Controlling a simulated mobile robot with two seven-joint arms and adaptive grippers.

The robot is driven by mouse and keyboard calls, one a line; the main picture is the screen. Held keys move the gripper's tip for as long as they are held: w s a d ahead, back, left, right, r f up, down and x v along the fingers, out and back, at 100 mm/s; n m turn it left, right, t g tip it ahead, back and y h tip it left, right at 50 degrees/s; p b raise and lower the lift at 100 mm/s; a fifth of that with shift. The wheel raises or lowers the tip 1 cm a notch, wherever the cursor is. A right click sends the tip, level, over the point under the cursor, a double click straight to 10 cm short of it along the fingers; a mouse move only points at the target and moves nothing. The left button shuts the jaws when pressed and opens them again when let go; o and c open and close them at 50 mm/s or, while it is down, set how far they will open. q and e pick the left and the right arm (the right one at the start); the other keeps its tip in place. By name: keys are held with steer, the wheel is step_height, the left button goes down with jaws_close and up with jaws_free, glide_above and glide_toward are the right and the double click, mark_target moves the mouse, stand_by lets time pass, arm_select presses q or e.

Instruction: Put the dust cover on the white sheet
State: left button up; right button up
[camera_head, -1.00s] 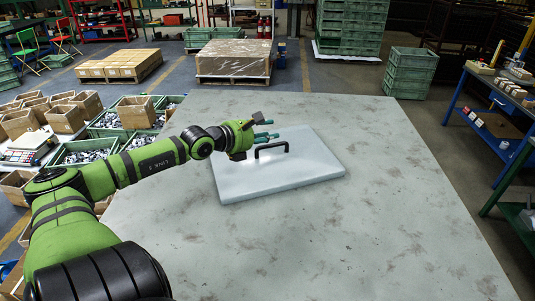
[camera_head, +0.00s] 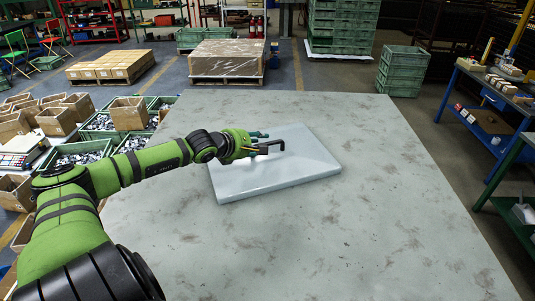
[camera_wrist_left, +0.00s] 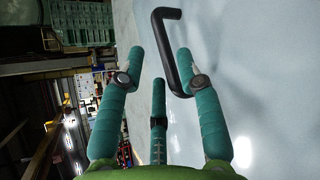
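A pale, flat, box-like cover (camera_head: 290,172) with a black bar handle (camera_head: 272,144) lies on the table; I take it as the dust cover. In the left wrist view, the handle (camera_wrist_left: 164,35) stands up from its pale surface (camera_wrist_left: 245,60). My left gripper (camera_head: 260,142) is at the handle; in the left wrist view its green fingers (camera_wrist_left: 158,65) are spread, with the handle between or just beyond their tips. Contact cannot be told. I cannot make out a separate white sheet; whether one lies under the cover is hidden. My right gripper is out of view.
The large grey, stained table (camera_head: 350,240) is mostly bare right of and in front of the cover. Green crates of metal parts (camera_head: 85,150) and cardboard boxes (camera_head: 57,120) stand beyond its left edge. A blue workbench (camera_head: 490,90) stands at the right.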

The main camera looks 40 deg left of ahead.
mark_target(267, 143)
arm_select(q)
steer(key=shift+w+f+p, duration=0.1)
steer(key=shift+w+p, duration=0.25)
steer(key=shift+w, duration=0.3)
steer(key=shift+f+p+x, duration=0.2)
steer(key=shift+p+x, duration=0.25)
steer(key=shift+x, duration=0.8)
steer(key=shift+w+f, duration=0.35)
steer(key=shift+w, duration=0.05)
jaws_close()
steer(key=shift+r, duration=0.15)
